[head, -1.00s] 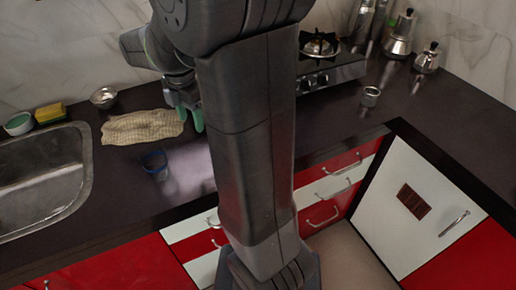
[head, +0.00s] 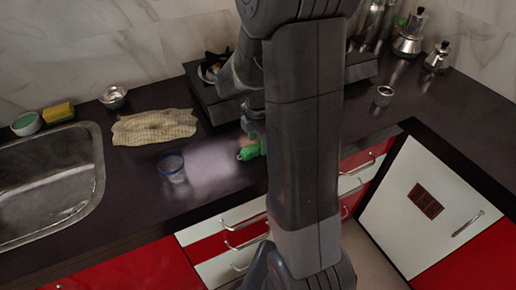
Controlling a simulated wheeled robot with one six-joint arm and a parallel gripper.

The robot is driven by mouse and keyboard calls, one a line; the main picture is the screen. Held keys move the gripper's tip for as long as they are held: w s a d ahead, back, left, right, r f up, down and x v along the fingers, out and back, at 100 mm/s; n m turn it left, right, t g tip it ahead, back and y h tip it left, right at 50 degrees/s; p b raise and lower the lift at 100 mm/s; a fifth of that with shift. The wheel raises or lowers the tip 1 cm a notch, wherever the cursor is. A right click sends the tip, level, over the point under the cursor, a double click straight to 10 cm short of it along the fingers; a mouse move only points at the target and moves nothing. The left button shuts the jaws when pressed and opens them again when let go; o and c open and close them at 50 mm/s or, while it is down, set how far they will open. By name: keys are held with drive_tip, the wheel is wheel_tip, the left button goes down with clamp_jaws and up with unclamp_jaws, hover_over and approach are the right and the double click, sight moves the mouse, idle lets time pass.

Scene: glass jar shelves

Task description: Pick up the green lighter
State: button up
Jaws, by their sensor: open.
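A bright green object (head: 249,151), which looks like the green lighter, lies on the dark counter just left of my arm column. Its right end is hidden behind my arm. My gripper (head: 252,132) points down at its far side, with its tips close to it. The gripper is open, though the column hides part of it. I cannot tell whether the tips touch the lighter, and nothing shows held between them.
A blue-rimmed glass (head: 172,167) stands to the left of the lighter. A beige cloth (head: 154,127), a small metal bowl (head: 113,97) and a sink (head: 50,180) lie farther left. A stove (head: 205,95) is behind. A metal cup (head: 383,96) and moka pots (head: 410,35) stand right.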

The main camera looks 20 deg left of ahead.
drive_tip(key=shift+f, duration=0.85)
drive_tip(key=c, duration=1.1)
drive_tip(key=shift+r, duration=0.15)
wheel_tip(320, 180, up, 10)
drive_tip(key=shift+f, duration=0.1)
